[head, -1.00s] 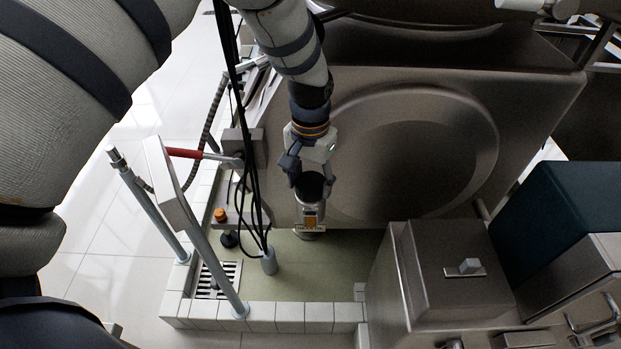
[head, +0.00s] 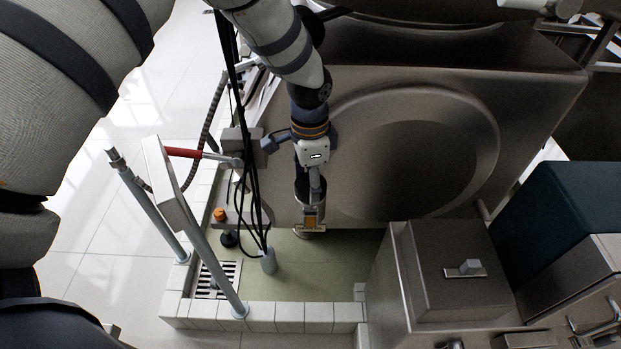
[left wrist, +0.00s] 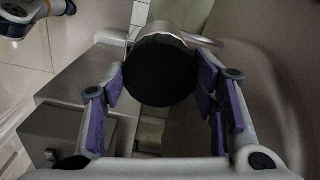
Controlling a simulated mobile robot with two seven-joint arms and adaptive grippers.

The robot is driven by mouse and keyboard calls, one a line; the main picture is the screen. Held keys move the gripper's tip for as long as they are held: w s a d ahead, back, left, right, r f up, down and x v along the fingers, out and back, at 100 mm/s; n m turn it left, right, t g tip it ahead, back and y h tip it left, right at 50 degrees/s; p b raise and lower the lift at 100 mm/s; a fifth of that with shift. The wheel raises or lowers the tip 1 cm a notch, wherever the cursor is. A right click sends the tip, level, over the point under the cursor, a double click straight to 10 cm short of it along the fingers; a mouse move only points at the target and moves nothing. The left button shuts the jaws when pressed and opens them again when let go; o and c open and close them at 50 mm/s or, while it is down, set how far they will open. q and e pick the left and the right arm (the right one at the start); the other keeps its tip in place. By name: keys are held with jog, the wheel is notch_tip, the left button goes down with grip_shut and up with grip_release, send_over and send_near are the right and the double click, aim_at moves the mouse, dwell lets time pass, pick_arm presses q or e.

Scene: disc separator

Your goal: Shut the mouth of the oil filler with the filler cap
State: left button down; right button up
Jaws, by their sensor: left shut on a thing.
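The oil filler (head: 309,217) is an upright metal neck with a yellow label, standing in front of the big steel housing. The black round filler cap (left wrist: 160,72) is at its top, with the metal neck (left wrist: 170,26) showing behind it in the left wrist view. The cap covers the view of the mouth, so I cannot tell how tightly it is seated. My left gripper (head: 308,186) reaches down from above, shut on the cap, with a purple-padded finger on either side. In the head view its finger hides much of the cap. My right gripper is not in view.
Black cables (head: 251,150) hang just left of the filler, near a red lever (head: 183,153) and an orange knob (head: 220,215). Grey posts rise at the left. A steel box (head: 455,270) stands at the right. The green floor before the filler is clear.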

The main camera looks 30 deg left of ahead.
pick_arm(q)
jog(key=shift+r, duration=0.15)
jog(key=shift+w+m, duration=0.1)
jog(key=shift+m, duration=1.5)
jog(key=shift+r, duration=0.1)
jog(key=m, duration=0.3)
jog(key=shift+w, duration=0.1)
jog(key=shift+r+m, duration=0.1)
jog(key=shift+m, duration=0.2)
jog(key=c, duration=0.8)
grip_release()
jog(key=shift+o, duration=1.2)
